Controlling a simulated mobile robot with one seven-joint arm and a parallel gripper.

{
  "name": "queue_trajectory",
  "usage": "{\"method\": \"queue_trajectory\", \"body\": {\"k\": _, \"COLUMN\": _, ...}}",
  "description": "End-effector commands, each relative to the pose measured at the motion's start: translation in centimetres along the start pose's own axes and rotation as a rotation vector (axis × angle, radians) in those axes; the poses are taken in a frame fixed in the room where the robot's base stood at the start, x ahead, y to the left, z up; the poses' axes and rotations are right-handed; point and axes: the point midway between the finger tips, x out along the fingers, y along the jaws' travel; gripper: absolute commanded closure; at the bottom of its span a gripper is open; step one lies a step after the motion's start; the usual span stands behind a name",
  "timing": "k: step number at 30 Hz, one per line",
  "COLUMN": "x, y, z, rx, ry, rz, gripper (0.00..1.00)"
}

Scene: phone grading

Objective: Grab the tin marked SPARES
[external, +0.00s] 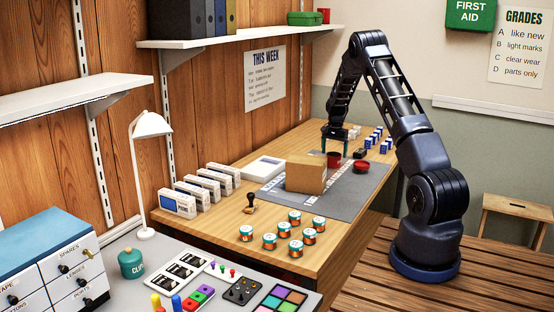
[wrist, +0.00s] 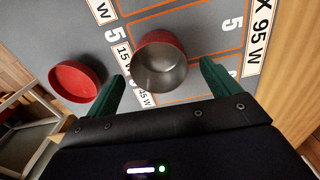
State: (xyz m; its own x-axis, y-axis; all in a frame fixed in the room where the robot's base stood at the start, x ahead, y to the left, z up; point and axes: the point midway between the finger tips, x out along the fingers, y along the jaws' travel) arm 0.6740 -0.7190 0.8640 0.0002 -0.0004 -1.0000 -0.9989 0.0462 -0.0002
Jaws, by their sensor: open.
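A red, open-topped tin (external: 334,160) stands on the grey mat behind a cardboard box. The wrist view looks down into the tin (wrist: 160,62), whose dark inside looks empty. No SPARES marking is legible on it in either view. A shallow red round piece, perhaps its lid (external: 361,167), lies to its right on the mat; in the wrist view this piece (wrist: 75,81) is at the left. My gripper (external: 335,145) is just above the tin, pointing down and open. In the wrist view its green fingers (wrist: 163,72) show on either side of the tin; contact cannot be told.
The cardboard box (external: 306,174) stands close in front of the tin. Blue-and-white small boxes (external: 372,139) stand at the far end. Several small teal-and-orange tins (external: 283,230) fill the near bench end. A drawer cabinet (external: 60,262) at left carries a SPARES label on one drawer.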

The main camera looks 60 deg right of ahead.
Motion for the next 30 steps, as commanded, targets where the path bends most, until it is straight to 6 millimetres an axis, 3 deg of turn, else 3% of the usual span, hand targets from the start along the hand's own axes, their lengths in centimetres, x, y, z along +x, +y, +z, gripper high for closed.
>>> {"method": "queue_trajectory", "body": {"k": 9, "x": 4.0, "y": 0.1, "z": 0.3, "rx": 0.001, "ry": -0.001, "rz": 0.000, "gripper": 0.12}}
{"method": "queue_trajectory", "body": {"k": 18, "x": 4.7, "y": 0.1, "z": 0.3, "rx": 0.000, "ry": 0.000, "rz": 0.000, "gripper": 0.12}}
{"method": "queue_trajectory", "body": {"k": 26, "x": 4.7, "y": 0.1, "z": 0.3, "rx": 0.000, "ry": 0.000, "rz": 0.000, "gripper": 0.62}}
{"method": "queue_trajectory", "body": {"k": 30, "x": 4.7, "y": 0.1, "z": 0.3, "rx": 0.000, "ry": 0.000, "rz": 0.000, "gripper": 0.62}}
